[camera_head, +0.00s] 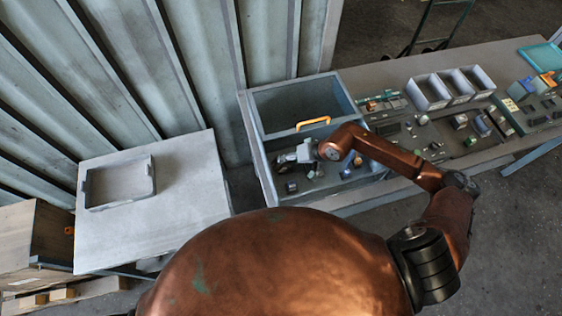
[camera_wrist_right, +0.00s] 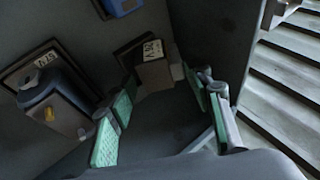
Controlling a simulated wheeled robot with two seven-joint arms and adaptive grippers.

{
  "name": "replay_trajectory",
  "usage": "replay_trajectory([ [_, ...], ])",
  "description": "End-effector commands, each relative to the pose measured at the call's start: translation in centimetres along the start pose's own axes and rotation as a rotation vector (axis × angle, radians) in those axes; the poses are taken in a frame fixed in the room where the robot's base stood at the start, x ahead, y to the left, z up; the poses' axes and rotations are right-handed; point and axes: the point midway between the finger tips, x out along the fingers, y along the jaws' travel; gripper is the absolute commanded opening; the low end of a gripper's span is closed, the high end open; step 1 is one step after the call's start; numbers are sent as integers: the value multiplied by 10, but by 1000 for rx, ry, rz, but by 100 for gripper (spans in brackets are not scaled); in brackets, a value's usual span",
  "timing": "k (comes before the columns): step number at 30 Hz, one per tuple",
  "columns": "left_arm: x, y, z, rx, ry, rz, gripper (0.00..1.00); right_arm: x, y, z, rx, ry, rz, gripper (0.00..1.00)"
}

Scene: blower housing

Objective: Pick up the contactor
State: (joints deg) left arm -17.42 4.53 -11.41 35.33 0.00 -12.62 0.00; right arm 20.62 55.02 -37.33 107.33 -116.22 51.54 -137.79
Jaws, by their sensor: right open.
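My right gripper (camera_head: 283,158) is open over the front part of the open grey housing (camera_head: 252,140). In the right wrist view its green-padded fingers (camera_wrist_right: 165,105) are spread, with bare floor between them. A small dark box with a pale label reading like 24V (camera_wrist_right: 153,70) sits just beyond the fingertips. A larger dark grey device with a yellow mark (camera_wrist_right: 55,103) is left of the left fingers. I cannot tell for certain which of these is the contactor. In the head view the gripper and arm partly hide the parts there. My left gripper is not in view.
An orange handle (camera_head: 313,123) stands across the housing. A blue part (camera_wrist_right: 122,6) lies further off in the wrist view. Right of the housing are grey bins (camera_head: 430,93) and several small parts on the bench. A shallow grey tray (camera_head: 91,188) sits on the mostly clear left table (camera_head: 190,200).

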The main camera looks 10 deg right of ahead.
Motion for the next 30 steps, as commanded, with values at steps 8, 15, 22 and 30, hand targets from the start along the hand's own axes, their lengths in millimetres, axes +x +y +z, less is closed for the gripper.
replay_trajectory([
  [8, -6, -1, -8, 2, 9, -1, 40, 22, -2, -1, -1, -1, -3, 46],
  [15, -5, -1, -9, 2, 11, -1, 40, 22, -2, -1, -2, -1, -3, 42],
  [22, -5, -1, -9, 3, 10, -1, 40, 22, -2, -1, -1, 0, -3, 26],
  [30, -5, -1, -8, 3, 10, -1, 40, 21, -2, -1, -2, 1, -4, 17],
])
